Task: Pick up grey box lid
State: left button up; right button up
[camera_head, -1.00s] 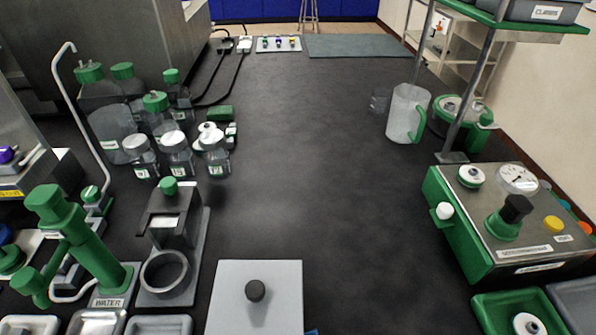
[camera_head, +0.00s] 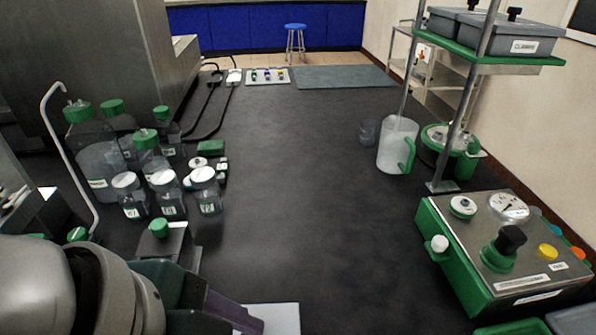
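A flat light grey lid (camera_head: 278,317) shows at the bottom edge, mostly cut off by the picture and covered by my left arm. Its knob is hidden. My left gripper (camera_head: 238,318) comes in from the lower left, with dark finger parts over or beside the lid's left part. Its fingertips are not clear, and I cannot tell whether it touches the lid. My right gripper is not in view. Two grey boxes with black-knobbed lids, one labelled CLAMPS (camera_head: 522,43), stand on the green shelf at the upper right.
Bottles and jars (camera_head: 168,192) stand at the left, behind my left arm. A green control box (camera_head: 505,255) stands at the right. A clear jug (camera_head: 397,145) stands beside the shelf post. The middle of the black bench (camera_head: 300,190) is clear.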

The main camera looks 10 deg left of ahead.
pick_arm(q)
jog(key=w+d+m, duration=0.2)
jog(key=m, duration=0.7)
jog(key=m+g+y, duration=0.2)
jog(key=m+y, duration=0.1)
jog(key=m, duration=0.9)
send_near(279, 319)
jog(key=s+f, duration=0.1)
jog(key=f, duration=0.1)
jog(key=s+a+f, duration=0.1)
jog(key=f, duration=0.1)
jog(key=s+a+f, duration=0.1)
jog(key=f, duration=0.1)
jog(key=shift+a, duration=0.1)
jog(key=shift+r, duration=0.1)
grip_shut()
